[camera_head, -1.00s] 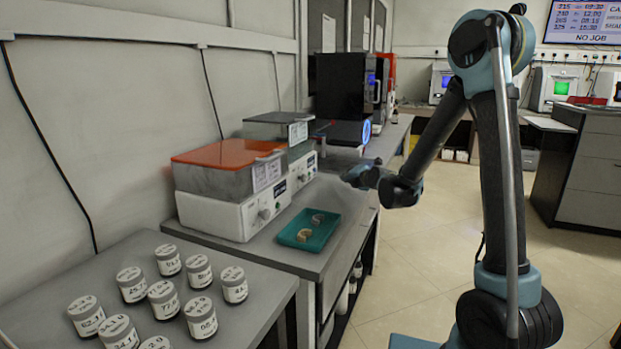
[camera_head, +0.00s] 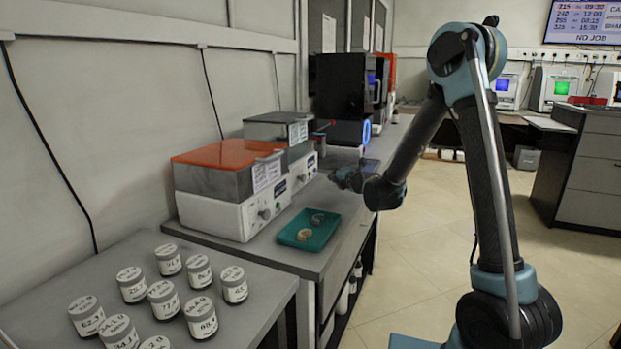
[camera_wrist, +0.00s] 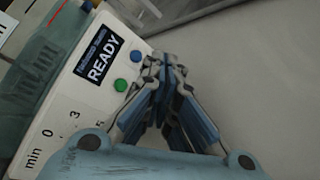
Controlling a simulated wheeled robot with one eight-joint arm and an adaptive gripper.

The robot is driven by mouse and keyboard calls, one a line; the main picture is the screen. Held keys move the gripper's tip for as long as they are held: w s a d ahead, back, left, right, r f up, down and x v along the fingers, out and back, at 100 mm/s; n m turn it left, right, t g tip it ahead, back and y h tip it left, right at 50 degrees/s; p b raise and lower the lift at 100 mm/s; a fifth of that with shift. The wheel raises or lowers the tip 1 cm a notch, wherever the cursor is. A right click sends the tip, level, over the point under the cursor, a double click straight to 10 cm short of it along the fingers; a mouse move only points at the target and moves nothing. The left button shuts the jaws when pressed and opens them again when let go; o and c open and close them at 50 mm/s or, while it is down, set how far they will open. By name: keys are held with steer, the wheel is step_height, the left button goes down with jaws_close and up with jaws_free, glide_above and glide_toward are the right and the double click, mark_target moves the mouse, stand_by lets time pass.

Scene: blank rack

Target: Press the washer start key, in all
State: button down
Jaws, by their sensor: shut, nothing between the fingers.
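In the wrist view, a white machine front carries a dark display reading READY (camera_wrist: 98,58), a green key (camera_wrist: 120,85) and a blue key (camera_wrist: 136,56). I cannot read which key is start. My gripper (camera_wrist: 168,62) is shut and empty, its fingertips just right of the two keys in the picture; contact cannot be told. In the head view, my gripper (camera_head: 340,178) is above the bench edge, right of a grey-lidded machine (camera_head: 285,128) and an orange-lidded machine (camera_head: 230,185). The wrist view's greenish lid suggests the grey-lidded one.
A teal tray (camera_head: 309,230) with two small items lies on the bench before the orange-lidded machine. Several labelled jars (camera_head: 163,299) stand on the near table (camera_head: 250,325). A dark machine (camera_head: 343,88) stands farther back. Open floor (camera_head: 430,240) lies right of the bench.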

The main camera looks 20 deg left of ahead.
steer(key=shift+w+a, duration=0.15)
steer(key=shift+a, duration=1.3)
steer(key=shift+w+a, duration=0.15)
steer(key=shift+a, duration=1.3)
steer(key=shift+a, duration=0.15)
steer(key=shift+s+a+r, duration=0.1)
steer(key=shift+a, duration=0.3)
steer(key=shift+a, duration=0.4)
steer(key=shift+d, duration=0.85)
steer(key=shift+s+d, duration=0.15)
steer(key=shift+d, duration=1.1)
steer(key=shift+s+d, duration=0.1)
steer(key=shift+d, duration=1.15)
